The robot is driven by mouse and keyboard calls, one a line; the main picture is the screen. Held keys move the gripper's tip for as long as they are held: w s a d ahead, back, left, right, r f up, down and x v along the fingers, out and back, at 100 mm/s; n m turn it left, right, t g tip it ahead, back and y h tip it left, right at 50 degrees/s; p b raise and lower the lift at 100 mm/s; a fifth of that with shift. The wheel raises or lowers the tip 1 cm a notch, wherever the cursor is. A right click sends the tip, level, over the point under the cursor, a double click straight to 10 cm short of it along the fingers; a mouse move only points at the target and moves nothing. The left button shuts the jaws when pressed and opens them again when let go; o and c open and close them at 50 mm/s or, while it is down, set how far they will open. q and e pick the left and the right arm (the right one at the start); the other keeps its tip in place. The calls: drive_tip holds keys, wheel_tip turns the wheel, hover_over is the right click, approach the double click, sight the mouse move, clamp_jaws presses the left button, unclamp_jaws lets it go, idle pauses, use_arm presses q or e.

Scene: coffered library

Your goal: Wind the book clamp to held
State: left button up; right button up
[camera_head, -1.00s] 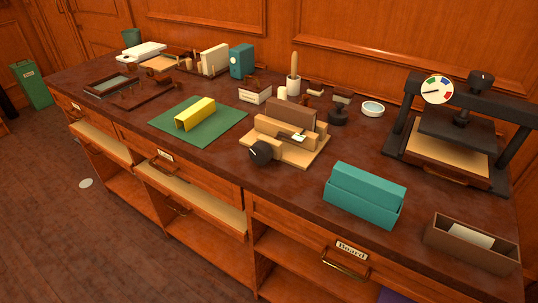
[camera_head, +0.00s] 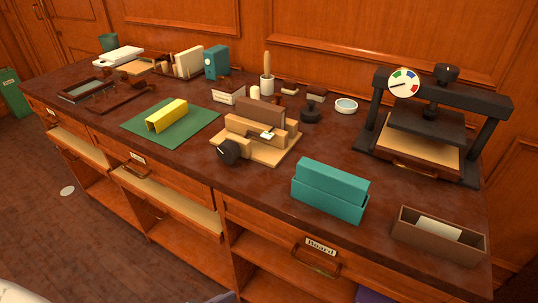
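The book clamp (camera_head: 254,152) stands near the middle of the dark counter. It has a pale wooden base and wooden jaws, with a brown book (camera_head: 261,109) upright between them. A black knob (camera_head: 229,151) faces the front left of the clamp. A small pale marker (camera_head: 268,134) sits on top of the front jaw; its reading is too small to tell. Neither gripper is in view. A pale rounded shape shows at the bottom left corner, and I cannot tell what it is.
A yellow folded piece (camera_head: 167,115) on a green mat (camera_head: 196,128) lies left of the clamp. A teal box (camera_head: 329,190) and an open brown box (camera_head: 438,233) stand to the right. A black press with a dial (camera_head: 404,83) stands at the back right. Drawers below are partly open.

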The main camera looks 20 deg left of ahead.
use_arm(q)
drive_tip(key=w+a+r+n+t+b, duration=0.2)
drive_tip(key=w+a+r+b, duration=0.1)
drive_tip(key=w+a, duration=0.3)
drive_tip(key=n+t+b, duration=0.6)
drive_tip(key=b, duration=0.2)
approach(224, 154)
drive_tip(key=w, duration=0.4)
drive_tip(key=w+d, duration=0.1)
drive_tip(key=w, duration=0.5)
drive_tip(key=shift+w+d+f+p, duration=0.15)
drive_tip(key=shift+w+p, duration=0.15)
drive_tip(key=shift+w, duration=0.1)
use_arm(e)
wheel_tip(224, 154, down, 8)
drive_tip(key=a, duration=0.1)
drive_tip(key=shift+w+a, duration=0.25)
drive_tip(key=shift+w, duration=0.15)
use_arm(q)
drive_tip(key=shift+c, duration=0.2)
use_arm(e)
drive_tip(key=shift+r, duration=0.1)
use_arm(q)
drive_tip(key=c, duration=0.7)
